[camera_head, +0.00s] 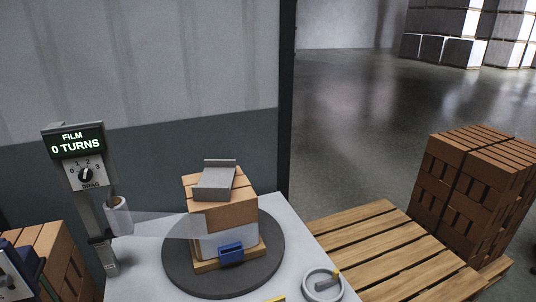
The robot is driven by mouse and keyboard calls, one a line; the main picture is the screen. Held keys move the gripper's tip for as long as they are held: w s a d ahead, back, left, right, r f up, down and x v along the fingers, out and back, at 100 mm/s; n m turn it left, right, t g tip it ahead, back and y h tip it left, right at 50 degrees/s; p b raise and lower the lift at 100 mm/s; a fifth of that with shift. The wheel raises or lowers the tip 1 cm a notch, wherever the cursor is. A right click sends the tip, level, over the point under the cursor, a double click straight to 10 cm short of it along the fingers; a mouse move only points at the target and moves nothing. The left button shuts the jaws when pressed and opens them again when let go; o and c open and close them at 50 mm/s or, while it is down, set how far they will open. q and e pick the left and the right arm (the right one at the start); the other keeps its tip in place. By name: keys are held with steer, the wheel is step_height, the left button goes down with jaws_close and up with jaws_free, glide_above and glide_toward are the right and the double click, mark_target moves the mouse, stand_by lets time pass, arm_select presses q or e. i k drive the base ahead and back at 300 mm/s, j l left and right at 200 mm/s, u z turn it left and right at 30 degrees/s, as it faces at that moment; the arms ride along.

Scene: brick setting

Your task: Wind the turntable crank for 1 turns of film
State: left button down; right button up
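A dark round turntable (178,277) lies on a pale table (300,236). On it stands a stack of tan bricks (232,214) with a grey block (216,178) on top and a blue piece (231,254) on its front. A film roll (118,216) hangs on a post at the left, and a clear film strip (165,225) runs from it to the stack. The display (76,142) reads "FILM 0 TURNS". A pale ring-shaped wheel with a grey grip and yellow mark, seemingly the crank (311,283), is at the table's front right. Neither gripper's fingertips show.
A drag dial (86,175) sits below the display. A wooden pallet (385,250) lies right of the table, with stacked brown bricks (470,190) beyond. More bricks (58,255) stand at lower left, behind a dark part at the frame edge. Open floor (370,120) lies behind.

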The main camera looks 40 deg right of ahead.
mark_target(319, 284)
steer(key=z, duration=1.75)
